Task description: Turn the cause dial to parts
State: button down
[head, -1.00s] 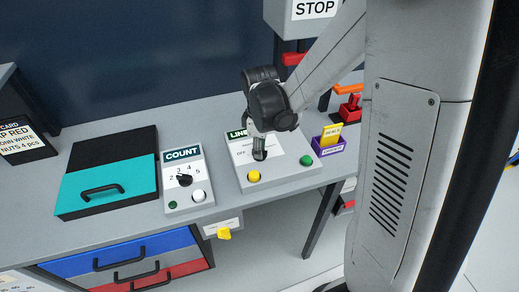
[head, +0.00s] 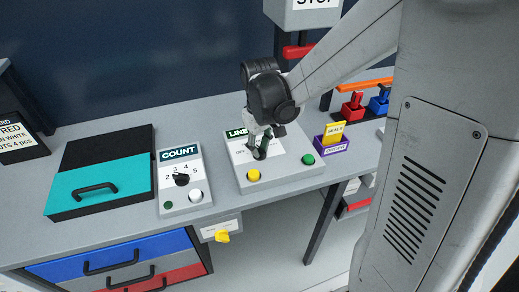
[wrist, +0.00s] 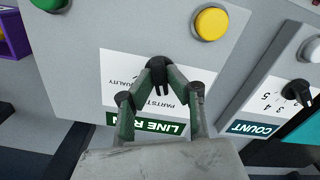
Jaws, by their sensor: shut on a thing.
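The cause dial (wrist: 157,64) is a small black knob on a white label plate with PARTS and QUALITY printed on it, upside down in the wrist view. Its panel (head: 290,177) is a grey box with a dark green header starting LINE, a yellow button (head: 253,175) and a green button (head: 308,159). My gripper (head: 260,155) is over the plate in the head view and hides most of the dial. In the wrist view my gripper (wrist: 160,74) is shut on the knob, one finger on each side. I cannot tell exactly which word the pointer faces.
The COUNT box (head: 185,186) stands just left of the panel. A purple holder with a yellow card (head: 334,133) stands to its right, with red and blue handled things beyond. A teal-lidded case (head: 95,183) lies at the left.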

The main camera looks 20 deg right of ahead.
aim_at(260, 149)
dwell(0.3)
jog(key=c, duration=1.7)
grip_release()
notch_tip(260, 149, up, 12)
jog(key=s+m+t, duration=0.1)
jog(key=s+t, duration=0.1)
jog(key=s, duration=0.3)
jog(key=s+r+m+t, duration=0.1)
jog(key=s+t, duration=0.1)
jog(key=s, duration=0.3)
jog(key=s+m+t, duration=0.2)
jog(key=s+t, duration=0.1)
jog(key=s, duration=0.2)
jog(key=shift+s+r+b, duration=0.25)
jog(key=shift+s+b, duration=0.1)
jog(key=shift+b, duration=0.05)
